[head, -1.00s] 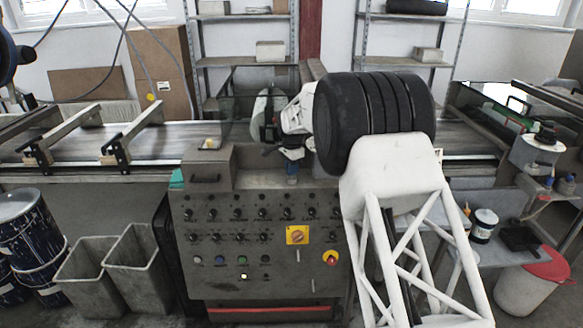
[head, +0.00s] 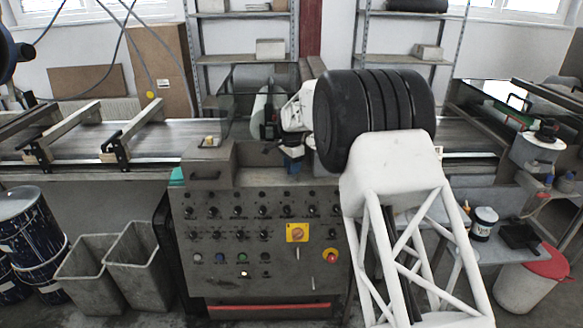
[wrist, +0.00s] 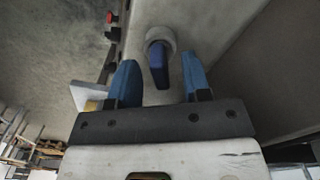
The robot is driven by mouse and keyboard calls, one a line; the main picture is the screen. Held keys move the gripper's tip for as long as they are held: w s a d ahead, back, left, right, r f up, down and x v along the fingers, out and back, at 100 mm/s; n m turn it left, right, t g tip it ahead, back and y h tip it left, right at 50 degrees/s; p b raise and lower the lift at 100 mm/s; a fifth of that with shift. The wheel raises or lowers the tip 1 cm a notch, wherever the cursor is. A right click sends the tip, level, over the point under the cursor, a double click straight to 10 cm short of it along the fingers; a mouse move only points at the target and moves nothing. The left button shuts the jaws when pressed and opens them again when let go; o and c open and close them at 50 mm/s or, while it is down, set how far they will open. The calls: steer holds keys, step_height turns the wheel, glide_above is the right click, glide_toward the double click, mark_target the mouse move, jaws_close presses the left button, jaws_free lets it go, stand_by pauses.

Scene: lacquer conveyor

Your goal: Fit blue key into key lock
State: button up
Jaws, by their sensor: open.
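In the wrist view, the blue key (wrist: 158,68) stands at a round grey collar, which looks like the key lock (wrist: 161,38), on a grey metal face. Its inner end is hidden, so I cannot tell how deep it sits. My gripper (wrist: 160,78) is open, with one blue fingertip on each side of the key and visible gaps between. In the head view, my gripper (head: 292,165) points down at the top of the grey control cabinet, and the key and lock cannot be made out there.
The control cabinet (head: 262,215) carries several knobs and buttons on its front. A raised box with a handle (head: 206,178) stands left of my gripper. The conveyor belt (head: 80,140) runs behind. Two grey bins (head: 133,265) and paint drums (head: 22,225) stand at left.

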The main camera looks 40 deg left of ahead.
steer(key=shift+r, duration=3.65)
